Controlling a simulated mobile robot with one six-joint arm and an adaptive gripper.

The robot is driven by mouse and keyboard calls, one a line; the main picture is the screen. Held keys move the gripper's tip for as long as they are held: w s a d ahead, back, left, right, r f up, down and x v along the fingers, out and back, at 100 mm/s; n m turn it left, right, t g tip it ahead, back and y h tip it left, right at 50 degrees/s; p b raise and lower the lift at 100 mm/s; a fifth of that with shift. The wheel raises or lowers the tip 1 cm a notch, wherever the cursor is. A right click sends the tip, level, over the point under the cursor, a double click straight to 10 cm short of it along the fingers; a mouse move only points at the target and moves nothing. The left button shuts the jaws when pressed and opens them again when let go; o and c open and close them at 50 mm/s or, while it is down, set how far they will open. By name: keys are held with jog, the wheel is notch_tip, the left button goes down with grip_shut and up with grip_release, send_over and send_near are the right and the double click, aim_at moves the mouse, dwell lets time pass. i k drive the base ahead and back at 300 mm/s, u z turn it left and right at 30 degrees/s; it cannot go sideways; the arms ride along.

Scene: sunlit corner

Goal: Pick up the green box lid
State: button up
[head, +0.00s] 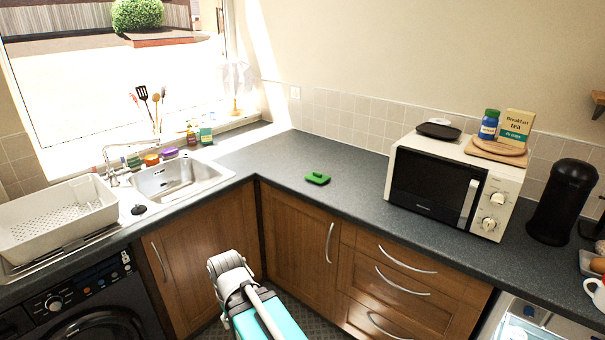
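A small green box lid (317,178) lies on the dark grey countertop (282,166), near the corner between the sink and the microwave. Nothing touches it and the counter around it is clear. My arm shows at the bottom middle of the head view, low in front of the wooden cupboard doors and below the counter edge. My gripper's fingertips cannot be made out, so whether it is open or shut is hidden.
A sink (180,178) and dish rack (55,222) are at left. Cupboard handles (329,243) stick out below the counter. A black canister (563,202) stands at far right.

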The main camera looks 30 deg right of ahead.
aim_at(316, 176)
jog(key=z, duration=0.25)
jog(key=i, duration=0.85)
jog(key=z, duration=0.6)
jog(key=i, duration=0.5)
jog(key=z, duration=0.3)
jog(key=k, duration=0.9)
jog(key=z, duration=0.15)
jog(key=i, duration=0.8)
